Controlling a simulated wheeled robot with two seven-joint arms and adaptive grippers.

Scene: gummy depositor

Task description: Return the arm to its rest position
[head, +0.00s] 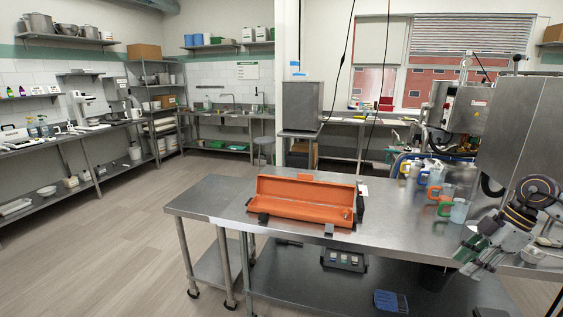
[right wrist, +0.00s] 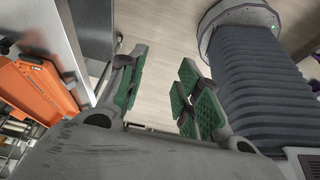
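My right gripper (head: 468,256) is at the right of the head view, by the front edge of the steel table (head: 225,201), with its fingers pointing down and left. In the right wrist view my right gripper (right wrist: 160,88) has its green-padded fingers apart, with nothing between them and floor behind. My right arm comes in from the right edge of the head view. My left gripper is in neither view.
An open orange case (head: 300,213) lies on the table; orange (right wrist: 38,92) also shows in the right wrist view. Several jugs, one a green-handled jug (head: 459,211), stand near my right arm. A steel machine (head: 522,125) is behind it. Floor (head: 120,250) at left is clear.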

